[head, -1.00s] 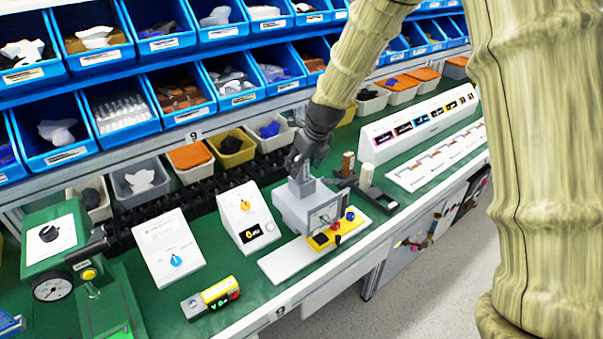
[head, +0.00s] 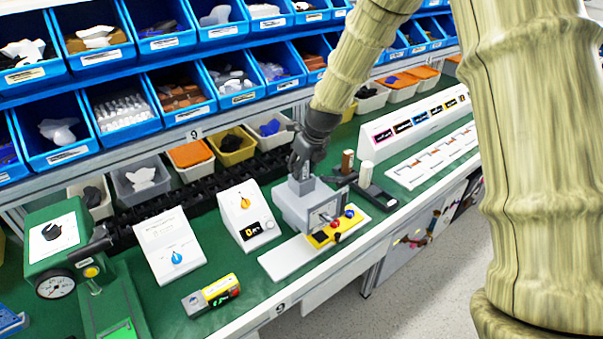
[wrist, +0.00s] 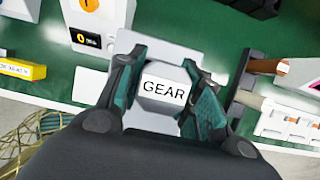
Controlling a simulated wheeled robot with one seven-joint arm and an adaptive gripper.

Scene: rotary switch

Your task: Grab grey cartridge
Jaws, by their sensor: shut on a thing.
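A grey cartridge with a white GEAR label (wrist: 163,92) sits between the two fingers of my gripper (wrist: 160,100) in the wrist view. The fingers press on its left and right sides. In the head view my gripper (head: 303,172) points down at the top of a light grey boxy unit (head: 300,205) on the bench. The fingers hide much of the cartridge there, and I cannot tell whether it is clear of the unit.
A dark stand with upright pieces (head: 372,190) is close on the right. Blue bins (head: 120,105) line the back.

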